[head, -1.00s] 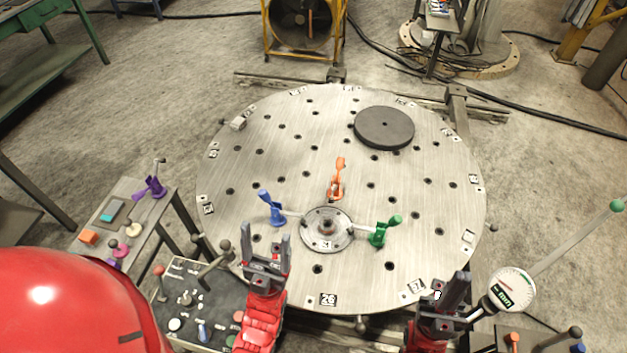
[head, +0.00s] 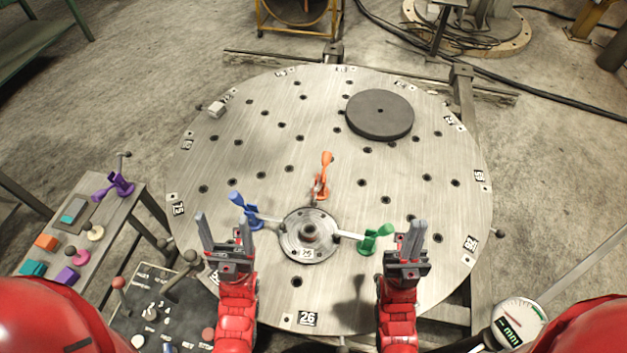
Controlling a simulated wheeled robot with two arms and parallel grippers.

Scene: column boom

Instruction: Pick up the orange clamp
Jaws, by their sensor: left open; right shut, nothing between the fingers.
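The orange clamp (head: 322,178) stands on the round metal table (head: 240,170), just behind the central hub (head: 309,236), with its handle up. A blue clamp (head: 245,211) is left of the hub and a green clamp (head: 374,239) is right of it. My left gripper (head: 224,232) is open and empty at the front left, in front of the blue clamp and partly overlapping it in the view. My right gripper (head: 411,238) is shut and empty at the front right, beside the green clamp. Both are apart from the orange clamp.
A dark disc (head: 380,114) lies at the table's back right. A small metal block (head: 216,109) is near the left rim. A side bench (head: 95,225) holds a purple clamp (head: 114,188) and several small blocks. A control panel (head: 150,310) and a dial gauge (head: 520,322) are in front.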

